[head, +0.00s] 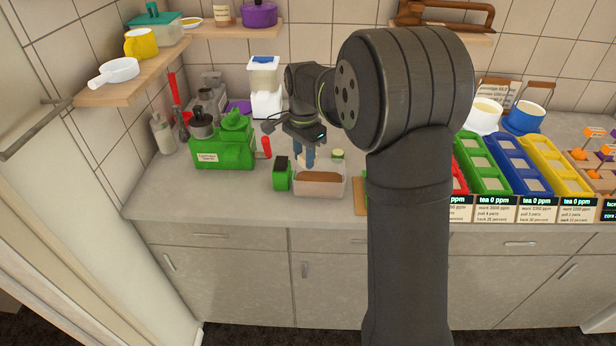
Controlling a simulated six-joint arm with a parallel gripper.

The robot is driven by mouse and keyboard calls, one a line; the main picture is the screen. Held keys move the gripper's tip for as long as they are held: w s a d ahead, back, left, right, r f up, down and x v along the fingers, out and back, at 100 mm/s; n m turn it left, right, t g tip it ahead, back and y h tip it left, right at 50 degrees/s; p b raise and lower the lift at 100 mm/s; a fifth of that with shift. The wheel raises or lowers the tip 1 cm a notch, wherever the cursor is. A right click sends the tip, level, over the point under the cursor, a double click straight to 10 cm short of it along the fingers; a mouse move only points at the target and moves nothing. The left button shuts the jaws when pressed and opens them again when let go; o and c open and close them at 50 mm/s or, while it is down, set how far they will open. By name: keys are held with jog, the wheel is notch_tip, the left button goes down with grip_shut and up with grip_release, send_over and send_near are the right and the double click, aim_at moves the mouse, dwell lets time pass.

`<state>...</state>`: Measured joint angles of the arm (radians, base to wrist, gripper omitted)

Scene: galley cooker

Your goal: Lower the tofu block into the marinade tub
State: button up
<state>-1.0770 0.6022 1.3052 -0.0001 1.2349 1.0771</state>
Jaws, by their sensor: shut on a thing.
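The marinade tub (318,191) is a clear, open box with brown liquid in it, standing upright near the counter's front edge in the head view. My gripper (304,161) points down with its blue fingers over the tub's back left part. It is shut on the tofu block, which is mostly hidden by the fingers at this size. I cannot tell whether the block touches the marinade.
A green and black box (281,175) stands close at the tub's left. A green container (224,155) is further left, and a small pale jar (337,155) is behind the tub. Colored trays (485,165) fill the right. Bare counter (165,192) lies at front left.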

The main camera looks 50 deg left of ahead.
aim_at(304, 171)
jog(key=shift+f, duration=1.4)
jog(key=shift+f, duration=1.35)
dwell(0.4)
jog(key=o, duration=1.1)
jog(key=shift+c, duration=0.2)
jog(key=shift+r, duration=0.1)
notch_tip(304, 171, up, 17)
jog(key=shift+r, duration=0.15)
